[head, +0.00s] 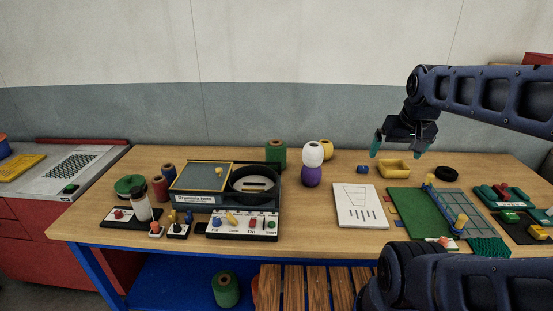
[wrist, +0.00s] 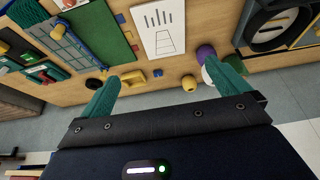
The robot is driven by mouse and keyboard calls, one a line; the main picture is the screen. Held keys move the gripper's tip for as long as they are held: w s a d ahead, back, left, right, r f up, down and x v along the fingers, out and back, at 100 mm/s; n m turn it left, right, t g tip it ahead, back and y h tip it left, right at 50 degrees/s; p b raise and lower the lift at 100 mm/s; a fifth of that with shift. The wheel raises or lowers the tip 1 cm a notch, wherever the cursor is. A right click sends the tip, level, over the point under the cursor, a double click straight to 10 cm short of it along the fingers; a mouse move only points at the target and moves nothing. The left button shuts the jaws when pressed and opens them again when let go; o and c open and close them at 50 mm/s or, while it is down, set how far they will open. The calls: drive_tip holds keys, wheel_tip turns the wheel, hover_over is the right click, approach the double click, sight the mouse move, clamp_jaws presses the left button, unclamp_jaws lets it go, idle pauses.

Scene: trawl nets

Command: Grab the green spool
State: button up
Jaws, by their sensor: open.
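A green spool (head: 276,154) stands upright at the back of the table, behind the right end of the Dynamics Nets box. A second green spool (head: 226,289) is low down on the blue shelf under the table. My gripper (head: 400,147) is open and empty above the back right of the table, well to the right of both green spools. In the wrist view its two teal fingers (wrist: 170,82) are spread apart with nothing held between them.
White and purple spools (head: 312,164) are stacked right of the back green spool, with a yellow spool (head: 326,149) behind. A yellow tray (head: 394,168) lies below my gripper. The Dynamics Nets box (head: 205,199) and small bottle (head: 141,205) fill the left. A wooden slatted surface (head: 310,290) stands in front.

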drive_tip(key=w+a+r+n+g, duration=0.1)
drive_tip(key=w+a+r+n, duration=0.15)
drive_tip(key=w, duration=0.45)
drive_tip(key=w+a+r+n, duration=0.2)
drive_tip(key=w+n, duration=0.2)
drive_tip(key=w, duration=0.3)
drive_tip(key=n+g+h, duration=0.1)
drive_tip(key=n+g, duration=0.2)
drive_tip(key=n, duration=1.3)
hover_over(276, 148)
drive_tip(key=w+a, duration=0.1)
drive_tip(key=w, duration=0.3)
wheel_tip(276, 148, down, 20)
drive_tip(key=f, duration=0.7)
drive_tip(key=d+f, duration=0.1)
drive_tip(key=f, duration=0.2)
drive_tip(key=shift+w+f, duration=0.25)
drive_tip(key=shift+w, duration=0.1)
drive_tip(key=shift+c, duration=0.4)
drive_tip(key=shift+r, duration=0.1)
drive_tip(key=c, duration=1.1)
